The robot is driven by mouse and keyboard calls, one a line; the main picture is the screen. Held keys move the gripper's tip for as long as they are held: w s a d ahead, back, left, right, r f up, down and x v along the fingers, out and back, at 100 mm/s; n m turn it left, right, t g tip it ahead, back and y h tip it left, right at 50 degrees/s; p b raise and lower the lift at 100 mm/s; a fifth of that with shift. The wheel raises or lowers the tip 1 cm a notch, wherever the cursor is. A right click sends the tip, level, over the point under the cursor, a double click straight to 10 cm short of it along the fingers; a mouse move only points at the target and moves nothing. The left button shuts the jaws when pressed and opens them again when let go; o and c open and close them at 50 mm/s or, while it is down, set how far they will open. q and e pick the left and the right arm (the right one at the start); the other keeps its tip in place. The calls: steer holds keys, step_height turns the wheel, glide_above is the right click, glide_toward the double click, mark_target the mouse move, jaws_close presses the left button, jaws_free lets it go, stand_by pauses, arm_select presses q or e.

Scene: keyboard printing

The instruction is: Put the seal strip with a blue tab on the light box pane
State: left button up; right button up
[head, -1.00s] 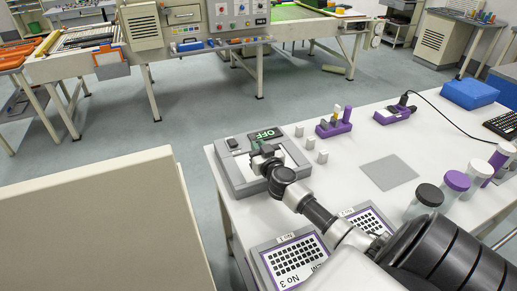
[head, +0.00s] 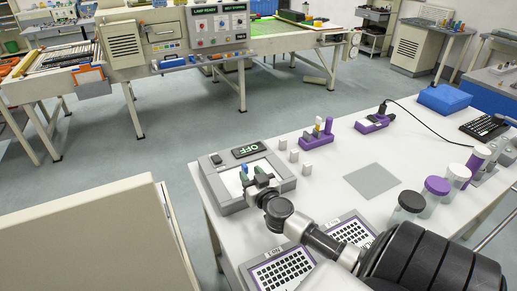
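The light box (head: 210,187) is a grey box at the table's left corner, with a dark panel reading OFF and a white pane (head: 282,173). My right gripper (head: 256,177) is low over the pane and hides part of it. A small blue piece (head: 244,172) shows at the gripper's left side, over the pane; it looks like the blue tab, but the strip below it cannot be made out. Whether the fingers hold it is too small to tell. My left gripper is out of view.
A purple rack (head: 318,138) with upright coloured tabs stands behind small white blocks (head: 294,156). A grey mat (head: 372,181), lidded jars (head: 437,186) and key-patterned trays (head: 276,272) lie right and in front. A cream panel (head: 100,240) stands left of the table.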

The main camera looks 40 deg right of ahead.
steer(key=v, duration=0.5)
steer(key=shift+s+a, duration=0.1)
steer(key=shift+s, duration=0.2)
